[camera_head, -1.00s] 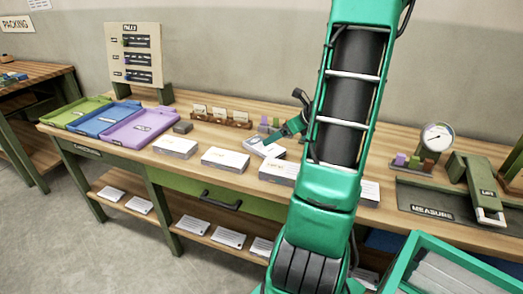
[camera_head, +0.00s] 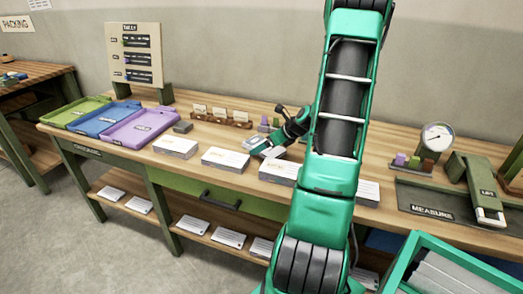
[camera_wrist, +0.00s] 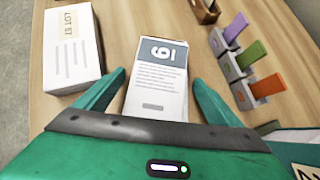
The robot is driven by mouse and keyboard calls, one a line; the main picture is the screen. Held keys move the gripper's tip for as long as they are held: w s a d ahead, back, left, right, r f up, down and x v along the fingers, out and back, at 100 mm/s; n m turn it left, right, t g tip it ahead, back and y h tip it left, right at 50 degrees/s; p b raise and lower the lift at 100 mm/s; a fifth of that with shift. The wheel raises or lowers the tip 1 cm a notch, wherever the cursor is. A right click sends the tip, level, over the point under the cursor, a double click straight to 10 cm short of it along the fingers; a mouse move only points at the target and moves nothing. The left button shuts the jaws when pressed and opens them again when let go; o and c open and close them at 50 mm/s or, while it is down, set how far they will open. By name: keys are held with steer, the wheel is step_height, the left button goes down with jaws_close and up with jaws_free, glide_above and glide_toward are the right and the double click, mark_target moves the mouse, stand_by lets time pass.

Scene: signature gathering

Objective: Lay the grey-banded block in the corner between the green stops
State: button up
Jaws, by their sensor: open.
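The grey-banded block (camera_wrist: 156,95) is a white, printed, flat block with a grey band bearing a large figure at its far end. In the wrist view it lies on the wooden bench between the two teal fingers of my gripper (camera_wrist: 158,80), with space on both sides. My gripper is open; its body hides the block's near end. In the head view my gripper (camera_head: 263,146) is low over the bench, and the block (camera_head: 274,153) shows only partly beside it. A short green strip (camera_wrist: 267,127) shows at the lower right of the wrist view; I cannot tell whether it is one of the green stops.
A white stack marked LOT 57 (camera_wrist: 72,50) stands close left of my gripper. A grey holder with purple, green and orange tabs (camera_wrist: 247,75) stands at the right. In the head view, several white stacks line the front edge, and trays (camera_head: 140,127) stand at the left.

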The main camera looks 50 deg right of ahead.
steer(key=shift+c, duration=0.5)
steer(key=c, duration=1.3)
steer(key=shift+r, duration=0.1)
steer(key=shift+c, duration=0.2)
